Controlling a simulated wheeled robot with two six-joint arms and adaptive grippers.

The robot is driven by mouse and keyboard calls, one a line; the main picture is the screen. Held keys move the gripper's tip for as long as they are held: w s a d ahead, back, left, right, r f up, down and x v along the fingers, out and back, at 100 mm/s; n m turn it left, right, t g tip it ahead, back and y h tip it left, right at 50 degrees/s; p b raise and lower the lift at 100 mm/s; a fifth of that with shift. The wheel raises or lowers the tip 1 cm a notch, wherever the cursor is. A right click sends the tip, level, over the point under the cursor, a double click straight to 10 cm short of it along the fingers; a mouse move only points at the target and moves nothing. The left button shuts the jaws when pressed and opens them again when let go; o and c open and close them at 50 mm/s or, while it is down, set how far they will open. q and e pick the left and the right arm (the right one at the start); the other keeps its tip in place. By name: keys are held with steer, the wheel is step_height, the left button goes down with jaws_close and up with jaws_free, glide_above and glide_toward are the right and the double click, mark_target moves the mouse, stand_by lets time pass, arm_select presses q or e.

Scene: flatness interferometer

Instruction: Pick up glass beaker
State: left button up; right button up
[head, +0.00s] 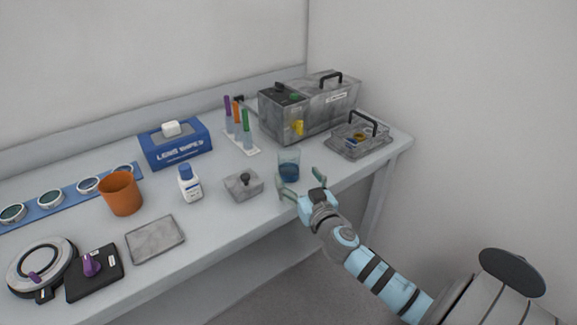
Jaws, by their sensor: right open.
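The glass beaker (289,166) stands upright on the bench near its front edge, right of centre, with blue liquid in its lower part. My right gripper (302,184) comes in from the lower right and is open. Its fingers are just in front of the beaker, one toward the beaker's lower left and one to its right. I cannot tell whether a finger touches the glass. My left gripper is not in view.
A grey lidded box (243,187) stands close left of the beaker. A test tube rack (241,141) and a metal machine (311,106) stand behind it. A white bottle (189,184) and orange cup (121,196) stand further left.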

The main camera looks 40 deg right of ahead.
mark_target(293, 172)
steer(key=x, duration=0.5)
steer(key=shift+w+f, duration=0.15)
steer(key=shift+f, duration=0.1)
steer(key=c, duration=1.4)
steer(key=shift+o, duration=0.2)
steer(key=shift+r, duration=0.1)
